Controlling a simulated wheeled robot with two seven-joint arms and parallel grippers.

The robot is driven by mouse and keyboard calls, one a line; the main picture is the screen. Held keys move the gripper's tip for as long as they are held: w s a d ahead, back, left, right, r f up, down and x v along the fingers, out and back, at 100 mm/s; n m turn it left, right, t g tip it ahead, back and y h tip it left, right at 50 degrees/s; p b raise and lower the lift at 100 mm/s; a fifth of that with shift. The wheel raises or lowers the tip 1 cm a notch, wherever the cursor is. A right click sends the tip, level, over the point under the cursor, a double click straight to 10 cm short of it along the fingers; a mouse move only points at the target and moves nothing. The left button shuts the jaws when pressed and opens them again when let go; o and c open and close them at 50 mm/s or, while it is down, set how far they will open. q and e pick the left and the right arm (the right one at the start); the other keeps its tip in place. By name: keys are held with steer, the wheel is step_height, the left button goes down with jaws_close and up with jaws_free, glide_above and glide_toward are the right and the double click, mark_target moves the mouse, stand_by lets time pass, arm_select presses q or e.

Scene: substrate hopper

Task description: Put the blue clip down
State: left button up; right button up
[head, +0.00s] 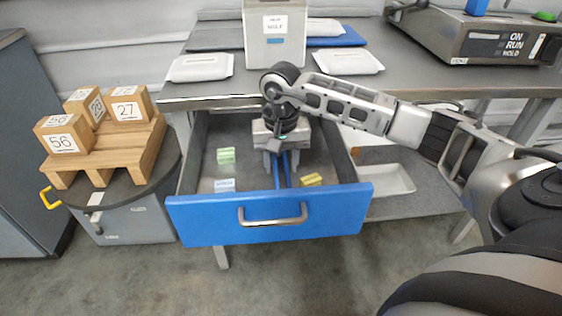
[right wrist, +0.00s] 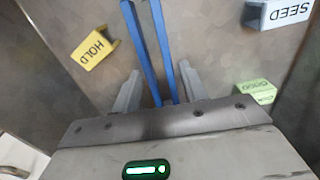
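The blue clip (right wrist: 148,50) shows as two long thin blue bars in the right wrist view. It also shows in the head view (head: 287,178), inside the open blue drawer (head: 200,222). My right gripper (right wrist: 160,82) points down into the drawer, and it is also in the head view (head: 281,160). Its two fingers stand apart on either side of the bars, with a gap visible on each side. The near end of the clip is hidden by the gripper body. I cannot tell whether the clip rests fully on the drawer floor. My left gripper is not in view.
In the drawer are a yellow HOLD block (right wrist: 92,48), a white SEED block (right wrist: 280,14) and a green block (right wrist: 258,92). A worktop (head: 400,88) with a hopper (head: 274,50) lies behind. Wooden blocks (head: 62,140) stand on a stepped rack at left.

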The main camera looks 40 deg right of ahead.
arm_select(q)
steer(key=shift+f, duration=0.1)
arm_select(e)
steer(key=shift+o, duration=0.2)
steer(key=shift+r, duration=0.1)
steer(key=shift+r, duration=0.3)
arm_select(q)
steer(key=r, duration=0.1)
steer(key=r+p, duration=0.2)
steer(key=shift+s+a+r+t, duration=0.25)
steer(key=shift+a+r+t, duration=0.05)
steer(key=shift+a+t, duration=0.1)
arm_select(e)
step_height(320, 180, up, 12)
steer(key=shift+f, duration=0.25)
